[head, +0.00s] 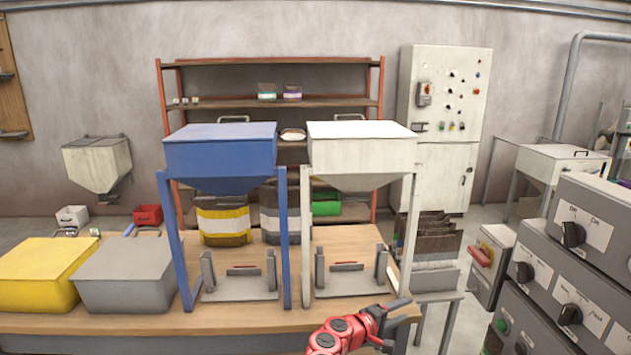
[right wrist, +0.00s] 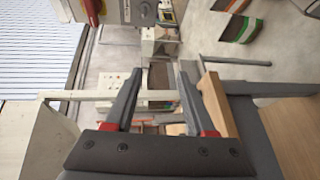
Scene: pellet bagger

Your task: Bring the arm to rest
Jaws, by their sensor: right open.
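My right arm (head: 340,334) is red and comes in from the bottom of the head view. Its dark gripper (head: 398,324) is by the front right corner of the wooden table (head: 240,318), to the right of the white hopper's stand. In the right wrist view the two dark fingers of my right gripper (right wrist: 158,75) are apart, with nothing between them. My left gripper is not in view.
A blue hopper (head: 221,152) and a white hopper (head: 361,149) stand on the table. A yellow bin (head: 42,275) and a grey bin (head: 130,275) are at the left. Control boxes (head: 570,270) stand at the right, near a rack of bags (head: 432,255).

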